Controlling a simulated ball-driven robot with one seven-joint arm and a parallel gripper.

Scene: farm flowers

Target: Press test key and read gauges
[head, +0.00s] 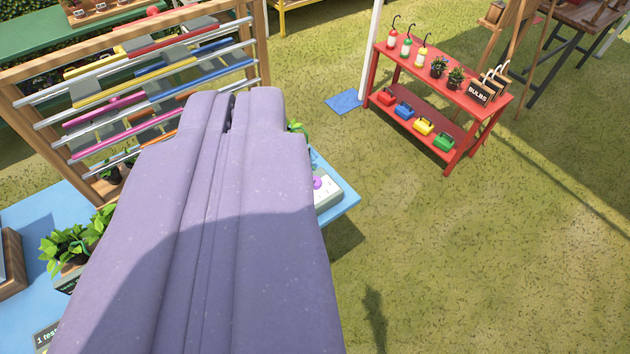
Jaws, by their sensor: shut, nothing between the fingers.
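My gripper (230,112) is the big purple shape rising through the left and middle of the view. Its two fingers lie side by side and shut, with nothing between them. It hides much of the blue table (28,212). A pale box (327,196) with a round purple part on top shows at the table's right edge, just right of my gripper and partly hidden by it. I cannot tell if that part is the test key. A dark card (46,337) at the bottom left reads "1 tes…", cut off by my gripper. No gauge face can be made out.
A wooden rack (262,45) with metal rails and coloured strips stands behind the table. A potted leafy plant (72,245) is at left. A red two-shelf stand (450,95) with bottles, pots and coloured caddies stands at upper right. Grass at right is open.

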